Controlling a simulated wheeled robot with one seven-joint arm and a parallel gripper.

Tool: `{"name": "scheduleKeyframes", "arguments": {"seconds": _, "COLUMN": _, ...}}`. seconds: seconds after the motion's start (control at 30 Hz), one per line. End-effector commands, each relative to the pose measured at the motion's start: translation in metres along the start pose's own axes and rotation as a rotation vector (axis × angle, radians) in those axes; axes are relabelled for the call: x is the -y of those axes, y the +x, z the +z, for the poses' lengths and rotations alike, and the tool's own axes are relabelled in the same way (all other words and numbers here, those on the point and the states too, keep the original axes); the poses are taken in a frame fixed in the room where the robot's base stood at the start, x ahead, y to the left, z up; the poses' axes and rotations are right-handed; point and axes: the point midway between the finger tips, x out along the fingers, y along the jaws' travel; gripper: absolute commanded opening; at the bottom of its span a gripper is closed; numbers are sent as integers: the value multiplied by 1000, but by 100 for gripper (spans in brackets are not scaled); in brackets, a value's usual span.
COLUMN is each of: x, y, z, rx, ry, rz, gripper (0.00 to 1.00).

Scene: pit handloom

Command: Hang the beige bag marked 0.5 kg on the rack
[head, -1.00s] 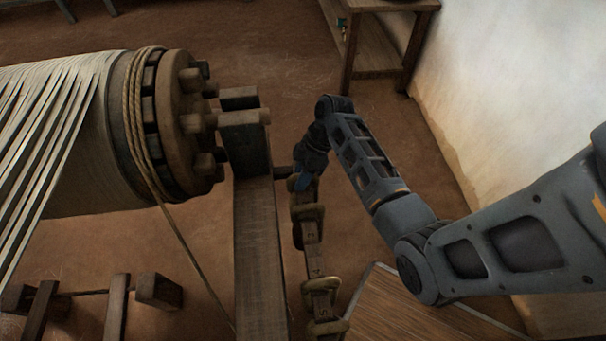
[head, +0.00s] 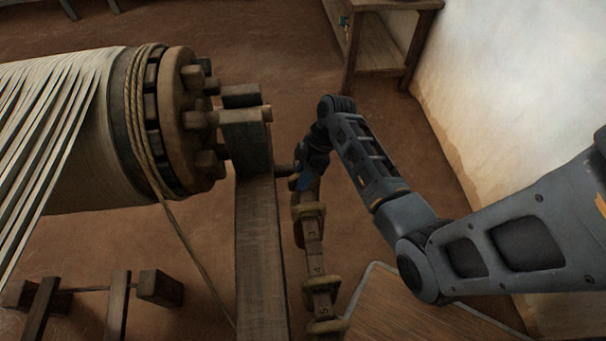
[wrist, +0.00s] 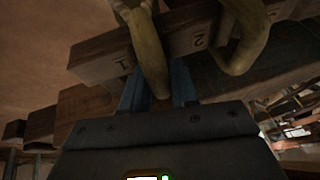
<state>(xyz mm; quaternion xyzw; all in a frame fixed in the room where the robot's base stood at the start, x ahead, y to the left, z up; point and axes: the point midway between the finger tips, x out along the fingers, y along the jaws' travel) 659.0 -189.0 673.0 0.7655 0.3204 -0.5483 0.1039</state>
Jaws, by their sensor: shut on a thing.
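The rack (head: 313,257) is a narrow dark wooden bar with tan loops along it, right of the loom post in the head view. In the wrist view its numbered face (wrist: 101,60) shows the marks 1 and 2. My gripper (head: 304,180) is at the bar's far end. Its blue fingers (wrist: 156,82) are shut on a tan, curved handle-like piece (wrist: 150,52) close by the mark 1. A similar loop (wrist: 246,35) hangs beside the mark 2. The bag's body and its 0.5 kg mark cannot be made out. Whether the held piece rests on the rack cannot be told.
The loom's warp roller (head: 100,130) and upright post (head: 262,250) stand left of the rack. A wooden table (head: 382,45) stands at the back, against a white wall (head: 500,80). The brown floor between is clear.

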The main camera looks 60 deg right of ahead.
Motion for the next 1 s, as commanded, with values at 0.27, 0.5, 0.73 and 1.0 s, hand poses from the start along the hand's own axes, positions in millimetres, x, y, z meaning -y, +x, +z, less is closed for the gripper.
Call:
{"name": "scheduleKeyframes", "arguments": {"seconds": 0.27, "x": 0, "y": 1, "z": 0, "rx": 1, "ry": 1, "rz": 0, "gripper": 40}}
{"name": "scheduleKeyframes", "arguments": {"seconds": 0.5, "x": -1, "y": 1, "z": 1, "rx": 1, "ry": 1, "rz": 2, "gripper": 58}}
{"name": "scheduleKeyframes", "arguments": {"seconds": 0.73, "x": -1, "y": -1, "z": 1, "rx": 1, "ry": 2, "rz": 4, "gripper": 58}}
{"name": "scheduleKeyframes", "arguments": {"seconds": 1.0, "x": -1, "y": -39, "z": 0, "rx": 0, "ry": 1, "rz": 4, "gripper": 58}}
